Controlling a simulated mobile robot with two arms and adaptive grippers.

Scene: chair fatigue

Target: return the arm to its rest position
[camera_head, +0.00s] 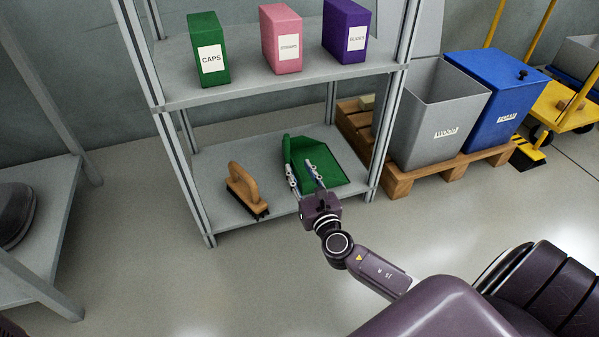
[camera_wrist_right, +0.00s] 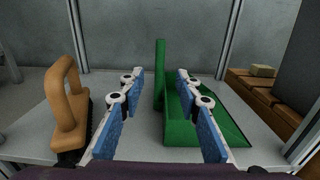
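My right gripper (camera_head: 304,172) is in front of the lower shelf of a grey rack, with its fingers pointing in over the shelf. My left gripper is not in view.
A wooden-handled brush (camera_head: 243,187) stands on the lower shelf (camera_head: 215,165), left of the gripper. Green, pink and purple boxes stand on the upper shelf (camera_head: 185,88). Grey (camera_head: 437,115) and blue (camera_head: 497,100) bins stand on a pallet at right. Floor in front is clear.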

